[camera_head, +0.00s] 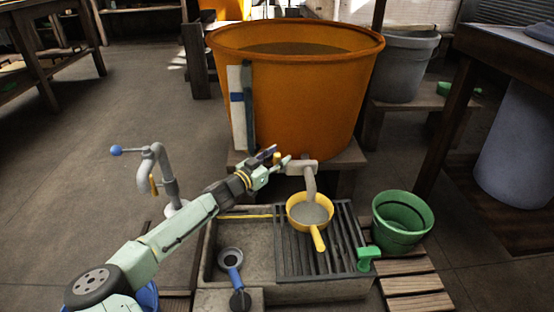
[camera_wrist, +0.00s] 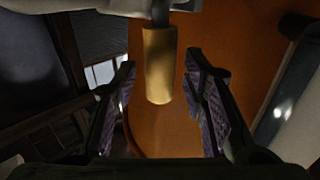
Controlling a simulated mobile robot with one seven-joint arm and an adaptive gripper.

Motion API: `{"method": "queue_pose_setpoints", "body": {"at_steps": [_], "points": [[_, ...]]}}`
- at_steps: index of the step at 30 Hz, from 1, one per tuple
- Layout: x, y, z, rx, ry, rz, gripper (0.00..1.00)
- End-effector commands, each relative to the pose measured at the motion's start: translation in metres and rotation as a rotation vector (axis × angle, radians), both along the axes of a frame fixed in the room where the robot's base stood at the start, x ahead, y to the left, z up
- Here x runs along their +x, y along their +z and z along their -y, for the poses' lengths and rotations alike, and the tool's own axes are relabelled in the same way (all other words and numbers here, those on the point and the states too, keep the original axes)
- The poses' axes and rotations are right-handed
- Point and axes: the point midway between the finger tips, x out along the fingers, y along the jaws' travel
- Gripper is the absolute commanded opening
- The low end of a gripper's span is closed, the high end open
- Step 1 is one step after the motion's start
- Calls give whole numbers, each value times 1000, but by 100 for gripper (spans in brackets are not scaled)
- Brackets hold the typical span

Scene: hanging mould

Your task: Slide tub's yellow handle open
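The large orange tub (camera_head: 300,100) stands on a low wooden stand and holds dull contents. A grey spout (camera_head: 302,168) sticks out low on its front. The tub's small yellow handle (camera_head: 276,158) is beside the spout, at my fingertips. In the wrist view the yellow handle (camera_wrist: 159,65) hangs down from a dark stem, between my two fingers. My gripper (camera_wrist: 160,95) is open, with a visible gap on each side of the handle. A yellow pan (camera_head: 310,212) sits on the slatted grate under the spout, with grey material in it.
A stone basin (camera_head: 240,262) with a dark grate (camera_head: 345,250) lies in front of the tub. A green bucket (camera_head: 402,222) stands to the right. A grey bent tap (camera_head: 160,175) with a blue knob rises at the left. A small ladle (camera_head: 231,260) is at the basin's front.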

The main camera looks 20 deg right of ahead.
Motion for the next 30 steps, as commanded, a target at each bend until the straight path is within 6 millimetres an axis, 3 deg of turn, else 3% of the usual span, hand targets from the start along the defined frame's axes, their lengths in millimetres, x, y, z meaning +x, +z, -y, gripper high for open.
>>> {"method": "queue_pose_setpoints", "body": {"at_steps": [4, 22, 30], "points": [[0, 0, 0, 0, 0, 0, 40], [0, 0, 0, 0, 0, 0, 0], [0, 0, -1, 0, 0, -1, 0]]}}
